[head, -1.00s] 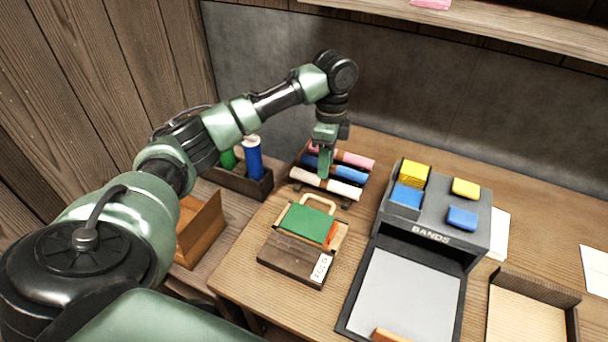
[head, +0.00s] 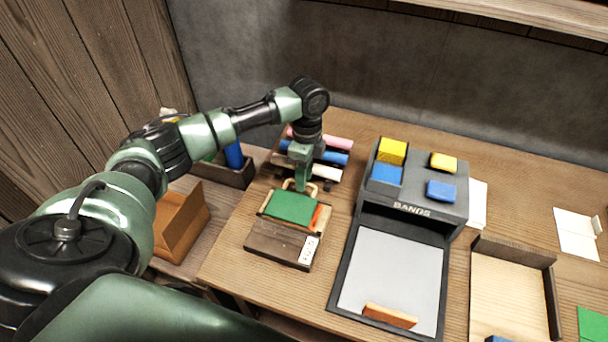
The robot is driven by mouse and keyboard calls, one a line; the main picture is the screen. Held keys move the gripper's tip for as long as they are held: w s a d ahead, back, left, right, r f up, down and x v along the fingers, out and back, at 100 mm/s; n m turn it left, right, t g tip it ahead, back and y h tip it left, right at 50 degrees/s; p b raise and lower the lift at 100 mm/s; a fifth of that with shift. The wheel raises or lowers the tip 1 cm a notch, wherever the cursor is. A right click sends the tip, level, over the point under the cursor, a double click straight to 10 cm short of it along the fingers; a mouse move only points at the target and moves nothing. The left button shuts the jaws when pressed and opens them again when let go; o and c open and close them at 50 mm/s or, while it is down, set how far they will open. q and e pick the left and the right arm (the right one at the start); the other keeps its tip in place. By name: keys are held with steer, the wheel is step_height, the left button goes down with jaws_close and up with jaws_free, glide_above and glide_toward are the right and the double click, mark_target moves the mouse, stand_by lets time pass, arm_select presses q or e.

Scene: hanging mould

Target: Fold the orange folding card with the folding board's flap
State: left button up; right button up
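The folding board (head: 272,243) is dark wood with a "FOLD" label at its front right. A green panel, seemingly its flap (head: 291,207), lies over the board, with a pale wooden handle (head: 314,188) at its far edge. The orange folding card (head: 319,215) shows only as a strip at the panel's right side; the rest is hidden. My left gripper (head: 300,185) points down at the handle, its tips overlapping it in the head view. I cannot tell whether it touches the handle or how far its fingers are apart. My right gripper is not in view.
Pink, blue and white rolls (head: 328,172) lie on a rack just behind the gripper. A grey "BANDS" stand (head: 412,210) with yellow and blue blocks is to the right, with a grey-floored tray (head: 340,283) before it. An open wooden tray (head: 553,290) is farther right.

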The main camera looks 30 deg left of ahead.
arm_select(q)
jaws_close()
stand_by(1.4)
